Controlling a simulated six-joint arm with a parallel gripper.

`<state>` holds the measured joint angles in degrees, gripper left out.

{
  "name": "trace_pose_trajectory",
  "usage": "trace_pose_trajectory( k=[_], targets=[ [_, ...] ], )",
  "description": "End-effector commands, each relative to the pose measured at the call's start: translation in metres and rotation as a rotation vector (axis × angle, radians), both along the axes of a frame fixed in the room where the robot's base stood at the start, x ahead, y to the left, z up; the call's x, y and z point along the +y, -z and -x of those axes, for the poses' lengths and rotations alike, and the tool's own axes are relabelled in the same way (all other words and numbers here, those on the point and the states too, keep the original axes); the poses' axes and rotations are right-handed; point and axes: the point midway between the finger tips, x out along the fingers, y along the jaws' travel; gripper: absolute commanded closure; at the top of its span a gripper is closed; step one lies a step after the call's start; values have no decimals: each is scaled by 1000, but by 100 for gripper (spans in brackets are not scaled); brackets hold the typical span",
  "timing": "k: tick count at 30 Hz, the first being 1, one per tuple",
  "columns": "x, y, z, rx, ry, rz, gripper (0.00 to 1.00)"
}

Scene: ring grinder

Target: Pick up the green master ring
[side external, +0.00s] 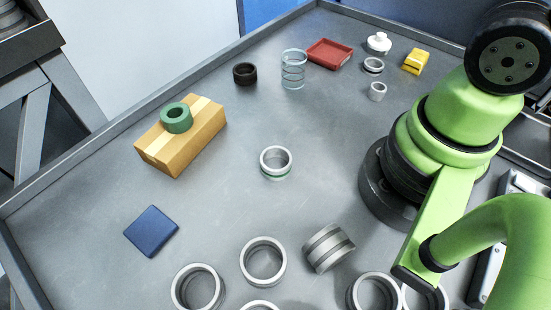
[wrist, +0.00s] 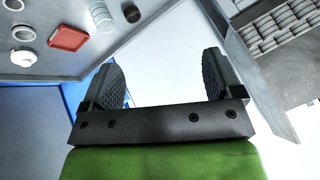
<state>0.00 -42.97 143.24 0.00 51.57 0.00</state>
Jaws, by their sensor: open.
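The green master ring (side external: 176,118) is a thick green ring lying flat on top of a cardboard box (side external: 195,145) with pale tape, at the left of the table in the side view. The ring is not visible in the wrist view. My gripper (wrist: 160,68) shows in the wrist view with its two dark ribbed fingers wide apart and nothing between them. It is far from the ring, and the side view does not show it.
A silver ring with a green band (side external: 276,163) stands mid-table. A blue block (side external: 151,231) lies front left; several grey rings (side external: 263,262) are along the front. A black ring (side external: 245,74), clear cylinder (side external: 293,69) and red tray (side external: 330,54) stand at the back.

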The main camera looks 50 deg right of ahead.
Motion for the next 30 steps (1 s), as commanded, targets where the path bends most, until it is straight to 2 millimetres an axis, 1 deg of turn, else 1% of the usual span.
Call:
trace_pose_trajectory(
  k=[5,6,14,18,20,23,26,29,30],
  targets=[
    [0,0,0,0,0,0,14],
    [0,0,0,0,0,0,10],
    [0,0,-1,3,-1,0,10],
    [3,7,-11,52,-18,8,10],
    [6,15,-20,95,-31,15,10],
    [14,33,-38,180,-60,39,10],
    [25,56,-55,265,-95,70,10],
    [38,84,-67,345,-133,106,10],
    [44,97,-71,377,-149,122,10]
  ],
)
